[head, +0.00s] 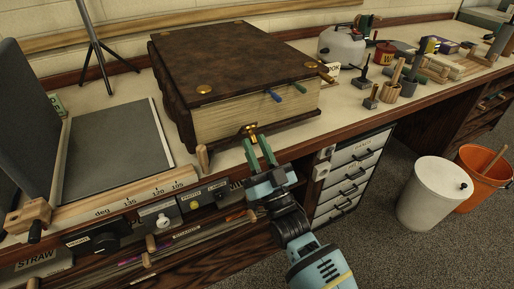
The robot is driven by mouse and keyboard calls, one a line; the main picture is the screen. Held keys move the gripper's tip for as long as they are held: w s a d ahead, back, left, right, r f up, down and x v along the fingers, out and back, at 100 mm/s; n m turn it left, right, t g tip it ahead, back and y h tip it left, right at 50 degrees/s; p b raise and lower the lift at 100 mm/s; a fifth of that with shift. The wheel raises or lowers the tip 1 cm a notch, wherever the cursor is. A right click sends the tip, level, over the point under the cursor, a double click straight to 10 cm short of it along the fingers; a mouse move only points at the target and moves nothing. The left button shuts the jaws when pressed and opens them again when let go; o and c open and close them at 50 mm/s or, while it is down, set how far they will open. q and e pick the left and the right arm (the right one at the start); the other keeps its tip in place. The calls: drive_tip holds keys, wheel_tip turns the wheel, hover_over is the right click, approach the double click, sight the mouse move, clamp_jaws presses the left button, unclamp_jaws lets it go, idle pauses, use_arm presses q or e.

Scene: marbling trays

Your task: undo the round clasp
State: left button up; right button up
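A very large, thick book with a marbled dark brown cover (235,62) lies flat on the workbench. Round brass pieces sit on its cover, one near the front left corner (204,90) and one at the right (311,64). A small brass clasp (251,129) shows low on the book's front side; its exact shape is too small to tell. My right gripper (255,141) points at this clasp from the front, its two green fingers apart with the tips just below it. I cannot tell whether they touch it. My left gripper is not in view.
A grey board (117,140) with a wooden scale lies left of the book. A blue (274,95) and a green tab stick out of the pages. A white jug (341,46) and wooden tools stand at the right. Drawers and bins are below.

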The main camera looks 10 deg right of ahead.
drive_tip(key=shift+o, duration=0.9)
drive_tip(key=v, duration=0.7)
drive_tip(key=shift+s+f+b, duration=0.25)
drive_tip(key=shift+s+b, duration=0.05)
drive_tip(key=shift+b, duration=0.1)
drive_tip(key=shift+d, duration=0.15)
